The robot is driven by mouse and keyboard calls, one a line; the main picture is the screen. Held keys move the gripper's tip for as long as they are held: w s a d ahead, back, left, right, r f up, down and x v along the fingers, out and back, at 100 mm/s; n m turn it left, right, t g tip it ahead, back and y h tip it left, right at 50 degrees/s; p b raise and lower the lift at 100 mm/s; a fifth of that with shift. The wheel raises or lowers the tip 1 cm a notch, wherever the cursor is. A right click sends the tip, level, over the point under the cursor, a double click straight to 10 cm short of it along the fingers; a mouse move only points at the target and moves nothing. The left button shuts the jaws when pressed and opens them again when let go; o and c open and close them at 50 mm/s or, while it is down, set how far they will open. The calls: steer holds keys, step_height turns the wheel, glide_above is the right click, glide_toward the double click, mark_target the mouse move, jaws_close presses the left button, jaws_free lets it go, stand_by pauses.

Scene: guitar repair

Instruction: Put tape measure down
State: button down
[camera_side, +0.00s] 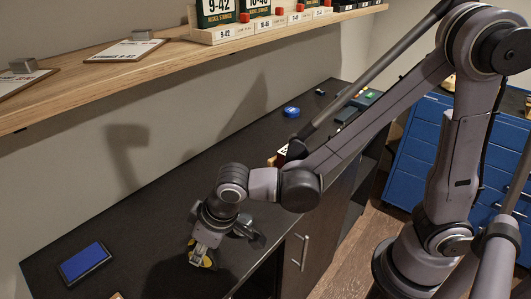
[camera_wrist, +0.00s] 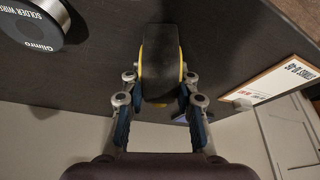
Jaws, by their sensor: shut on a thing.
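The tape measure (camera_wrist: 161,50) is black with yellow edges. My gripper (camera_wrist: 160,86) is shut on it, with one finger on each side, in the wrist view. In the side view my gripper (camera_side: 201,252) is low over the dark counter (camera_side: 140,215), towards its near end. Only a small yellow part of the tape measure (camera_side: 206,262) shows there below the fingers. I cannot tell whether it touches the counter.
A solder wire spool (camera_wrist: 36,20) and a white card (camera_wrist: 277,80) are on either side in the wrist view. A blue pad (camera_side: 84,262) lies left on the counter. A wooden shelf (camera_side: 110,78) overhangs the back. Counter between pad and gripper is clear.

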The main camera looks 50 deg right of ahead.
steer(key=shift+f, duration=0.15)
steer(key=c, duration=1)
jaws_free()
steer(key=v, duration=1.2)
steer(key=d+m+t, duration=0.1)
steer(key=d, duration=0.6)
steer(key=s+d+m+t+h, duration=0.1)
steer(key=d+m, duration=0.1)
steer(key=d, duration=0.5)
steer(key=s+d+f+m+t, duration=0.1)
steer(key=d, duration=0.7)
steer(key=shift+s+d+h, duration=0.15)
steer(key=shift+s+h, duration=0.1)
steer(key=shift+h, duration=0.15)
